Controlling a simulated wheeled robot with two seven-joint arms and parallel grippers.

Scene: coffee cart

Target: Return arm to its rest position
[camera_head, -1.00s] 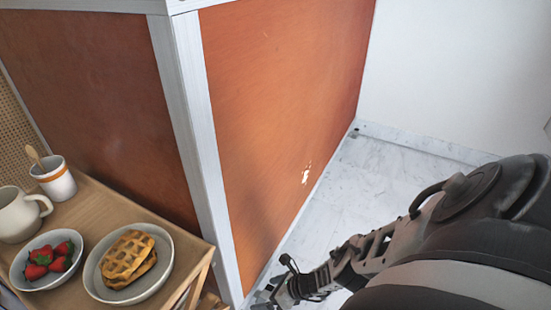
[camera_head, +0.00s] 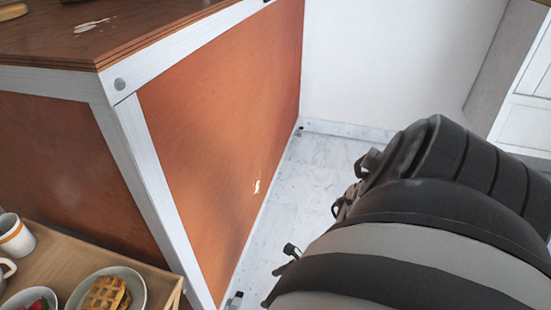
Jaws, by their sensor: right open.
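My right arm (camera_head: 410,230) fills the lower right of the head view, its dark and grey links close to the camera. My right gripper (camera_head: 237,298) is mostly hidden behind this arm and cut by the bottom edge. Only small dark parts of it show over the pale floor, near the foot of the orange panel. It is open, and I see nothing held in it. My left arm and gripper are not in view.
The cart's orange side panel (camera_head: 220,150) with white frame stands left of my right arm. A wooden tray (camera_head: 60,262) at lower left holds a bowl of waffles (camera_head: 107,293), strawberries (camera_head: 40,304) and a cup (camera_head: 15,238). Marble floor (camera_head: 305,180) is clear between panel and arm.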

